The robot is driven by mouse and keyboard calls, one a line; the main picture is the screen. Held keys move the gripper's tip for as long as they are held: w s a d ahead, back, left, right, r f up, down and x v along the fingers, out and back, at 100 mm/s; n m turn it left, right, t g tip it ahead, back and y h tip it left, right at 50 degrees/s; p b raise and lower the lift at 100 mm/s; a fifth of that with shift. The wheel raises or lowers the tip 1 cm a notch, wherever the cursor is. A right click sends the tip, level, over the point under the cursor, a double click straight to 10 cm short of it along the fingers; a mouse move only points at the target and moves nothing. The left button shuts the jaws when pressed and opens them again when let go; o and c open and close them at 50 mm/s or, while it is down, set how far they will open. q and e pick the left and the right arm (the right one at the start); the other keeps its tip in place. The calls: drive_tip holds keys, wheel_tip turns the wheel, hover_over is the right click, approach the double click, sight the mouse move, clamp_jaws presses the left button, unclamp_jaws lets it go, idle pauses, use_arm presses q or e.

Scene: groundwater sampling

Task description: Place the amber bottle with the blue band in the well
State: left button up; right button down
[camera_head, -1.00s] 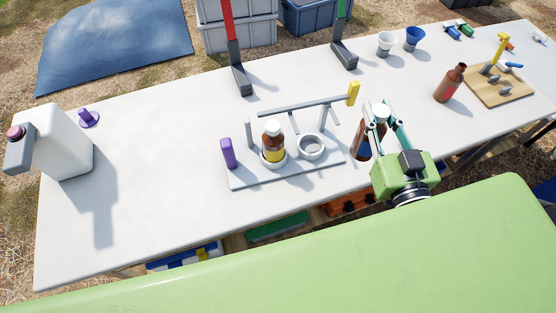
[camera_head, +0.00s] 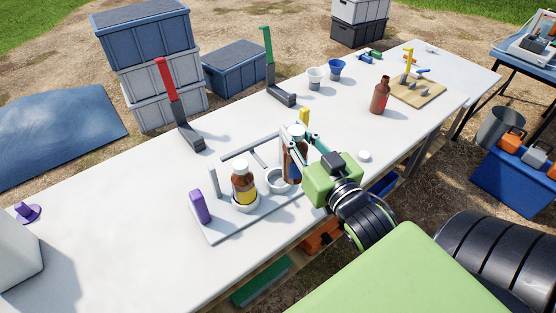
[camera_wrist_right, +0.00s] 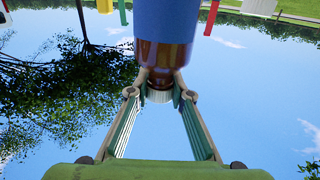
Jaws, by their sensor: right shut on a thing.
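My right gripper (camera_head: 306,140) is shut on an amber bottle with a white cap (camera_head: 300,168), close to the right of the rack. In the right wrist view the bottle's blue band (camera_wrist_right: 181,22) shows, with the fingertips (camera_wrist_right: 160,92) closed around the neck near the cap. The grey rack (camera_head: 222,237) has two round white wells. The right well (camera_head: 270,187) looks empty, and the held bottle overlaps its right edge in the picture; I cannot tell its height. The left well holds an amber bottle with a yellow band (camera_head: 245,196). My left gripper is out of view.
A white disc (camera_head: 364,155) lies right of my gripper. A brown bottle (camera_head: 380,97) stands farther back. Red (camera_head: 168,85) and green (camera_head: 267,50) levers stand along the far edge.

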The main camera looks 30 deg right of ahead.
sight(297, 174)
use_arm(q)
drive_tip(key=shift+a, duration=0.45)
use_arm(e)
drive_tip(key=w+f, duration=0.6)
drive_tip(key=f, duration=0.3)
drive_tip(key=shift+w+f, duration=0.3)
drive_tip(key=shift+w, duration=0.1)
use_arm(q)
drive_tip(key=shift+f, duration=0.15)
use_arm(e)
drive_tip(key=shift+f, duration=0.15)
drive_tip(key=c, duration=1.9)
unclamp_jaws()
drive_tip(key=shift+f, duration=0.1)
drive_tip(key=shift+o, duration=0.4)
